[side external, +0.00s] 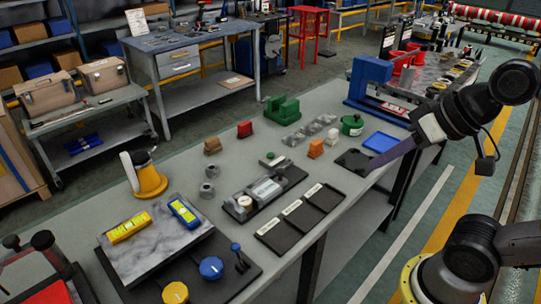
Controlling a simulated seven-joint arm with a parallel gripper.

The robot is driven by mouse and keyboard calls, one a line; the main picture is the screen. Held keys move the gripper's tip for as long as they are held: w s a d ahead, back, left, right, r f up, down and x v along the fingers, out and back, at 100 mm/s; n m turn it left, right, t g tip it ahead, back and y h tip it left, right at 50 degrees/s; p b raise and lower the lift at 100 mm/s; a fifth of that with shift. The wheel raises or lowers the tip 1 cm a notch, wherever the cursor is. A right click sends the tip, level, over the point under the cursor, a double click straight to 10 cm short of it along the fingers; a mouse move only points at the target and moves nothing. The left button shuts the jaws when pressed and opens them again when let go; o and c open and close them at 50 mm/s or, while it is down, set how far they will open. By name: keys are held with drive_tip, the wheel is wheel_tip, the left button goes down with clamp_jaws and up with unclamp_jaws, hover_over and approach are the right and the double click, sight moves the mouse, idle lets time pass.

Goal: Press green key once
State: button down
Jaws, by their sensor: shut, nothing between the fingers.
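A small pale block with a green top (271,159) sits on the grey bench near its middle; it may be the green key, but it is too small to be sure. A round green item with a dark top (352,125) stands further right, and a larger green block (281,109) stands at the back. My gripper (374,174) reaches in from the right, pointing down-left. It is shut and empty, near a flat black plate (352,160) at the bench's front edge. It is well to the right of the small green-topped block.
A blue frame (370,82) rises at right. A stone plate (150,235) lies front left.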

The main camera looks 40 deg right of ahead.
drive_tip(key=w+a+r+m+t+y, duration=0.1)
drive_tip(key=w+a+r+m, duration=0.2)
drive_tip(key=w, duration=0.4)
drive_tip(key=w+r+m+t+y, duration=0.1)
drive_tip(key=w+r+m+y, duration=0.1)
drive_tip(key=w+r+m, duration=0.35)
drive_tip(key=m+h, duration=0.2)
drive_tip(key=m, duration=1.2)
hover_over(274, 156)
wheel_tip(274, 156, down, 22)
drive_tip(key=shift+f, duration=0.2)
drive_tip(key=shift+n, duration=0.25)
drive_tip(key=shift+f, duration=4.35)
